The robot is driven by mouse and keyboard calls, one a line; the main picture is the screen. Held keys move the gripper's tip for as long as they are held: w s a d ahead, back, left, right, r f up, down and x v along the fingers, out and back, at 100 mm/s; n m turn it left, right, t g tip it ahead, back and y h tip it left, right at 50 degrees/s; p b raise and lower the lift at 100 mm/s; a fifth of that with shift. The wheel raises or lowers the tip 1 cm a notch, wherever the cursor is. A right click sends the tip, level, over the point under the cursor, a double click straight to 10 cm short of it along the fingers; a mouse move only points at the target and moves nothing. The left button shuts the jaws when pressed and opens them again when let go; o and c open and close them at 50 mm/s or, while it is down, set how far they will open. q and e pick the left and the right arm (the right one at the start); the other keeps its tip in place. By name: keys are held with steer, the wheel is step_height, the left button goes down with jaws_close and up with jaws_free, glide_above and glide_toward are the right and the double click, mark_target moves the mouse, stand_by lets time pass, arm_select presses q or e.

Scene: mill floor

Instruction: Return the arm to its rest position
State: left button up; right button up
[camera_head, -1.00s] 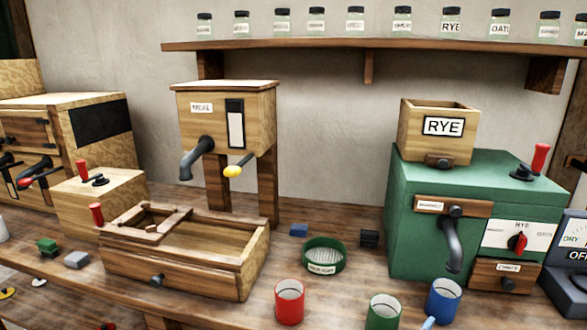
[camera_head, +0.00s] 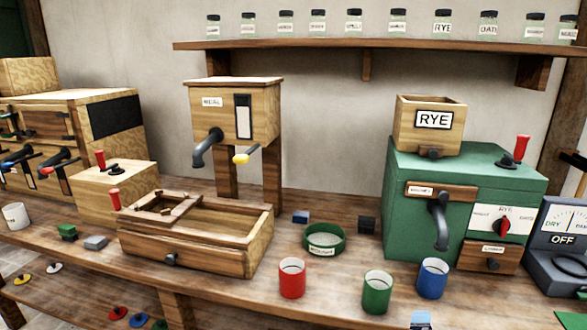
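Neither of my grippers and no part of my arms can be made out in the head view. The workbench (camera_head: 230,289) in front of me holds a green mill (camera_head: 405,215) with a RYE hopper (camera_head: 402,124) on top. A wooden meal bin (camera_head: 236,115) with a dark spout stands on posts. A low wooden sifter box (camera_head: 190,250) sits in front of it.
Red (camera_head: 292,280), green (camera_head: 377,293) and blue (camera_head: 432,279) cups stand near the front edge, close to a green round sieve (camera_head: 324,240). A jar shelf (camera_head: 370,46) runs above. A light blue item (camera_head: 420,320) is cut off below.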

steer(key=s+f+m+g+y, duration=0.1)
steer(key=s+f+m+y, duration=0.1)
steer(key=s+m, duration=0.3)
steer(key=s+f+m+g+y+p, duration=0.1)
steer(key=s+f+m, duration=0.4)
steer(key=s, duration=0.8)
steer(key=s+f+m+g+y, duration=0.1)
steer(key=s+f+m+y, duration=0.2)
steer(key=s+m, duration=0.2)
steer(key=s, duration=0.3)
steer(key=shift+s+a+f+m+y, duration=0.3)
steer(key=shift+s+f+m, duration=0.1)
